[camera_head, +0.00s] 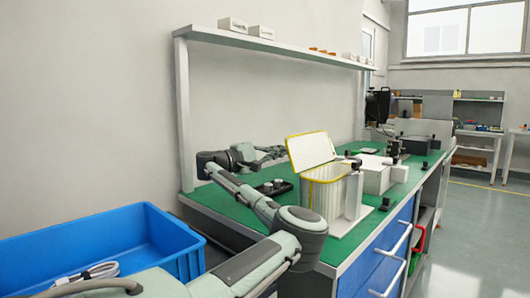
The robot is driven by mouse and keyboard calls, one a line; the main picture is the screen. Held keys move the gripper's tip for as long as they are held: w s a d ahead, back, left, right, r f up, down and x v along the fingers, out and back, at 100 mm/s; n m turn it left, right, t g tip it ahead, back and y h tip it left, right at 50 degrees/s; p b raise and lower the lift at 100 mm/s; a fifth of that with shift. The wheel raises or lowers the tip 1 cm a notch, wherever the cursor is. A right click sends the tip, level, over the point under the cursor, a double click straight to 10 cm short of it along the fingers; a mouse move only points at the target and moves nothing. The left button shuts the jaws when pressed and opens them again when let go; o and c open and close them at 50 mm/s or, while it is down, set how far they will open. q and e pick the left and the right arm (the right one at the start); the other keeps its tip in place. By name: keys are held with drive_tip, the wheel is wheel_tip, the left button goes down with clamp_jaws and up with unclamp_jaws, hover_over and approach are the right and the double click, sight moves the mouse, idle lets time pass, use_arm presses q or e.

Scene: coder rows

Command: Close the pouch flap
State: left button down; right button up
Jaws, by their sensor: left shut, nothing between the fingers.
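The pouch (324,192) is a pale ribbed box-like holder with a yellow rim, standing upright on the green bench. Its flap (311,150) is a pale panel with a yellow edge; it stands raised and tilted back, leaving the pouch open. My left gripper (277,152) is shut and empty, just left of the flap, close to its left edge. I cannot tell whether the fingertips touch the flap. My right gripper is not in view.
A small black tray (273,188) lies left of the pouch, and a white box (372,178) stands to its right. The green bench (228,207) has a shelf (270,44) above. A blue bin (95,240) holding a cable stands at the lower left.

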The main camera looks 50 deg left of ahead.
sight(307, 151)
use_arm(q)
drive_tip(key=d, duration=0.4)
drive_tip(key=shift+w+r+p, duration=0.4)
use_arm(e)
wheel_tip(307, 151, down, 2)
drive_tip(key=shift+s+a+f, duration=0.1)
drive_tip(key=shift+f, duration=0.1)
use_arm(q)
drive_tip(key=shift+w, duration=0.1)
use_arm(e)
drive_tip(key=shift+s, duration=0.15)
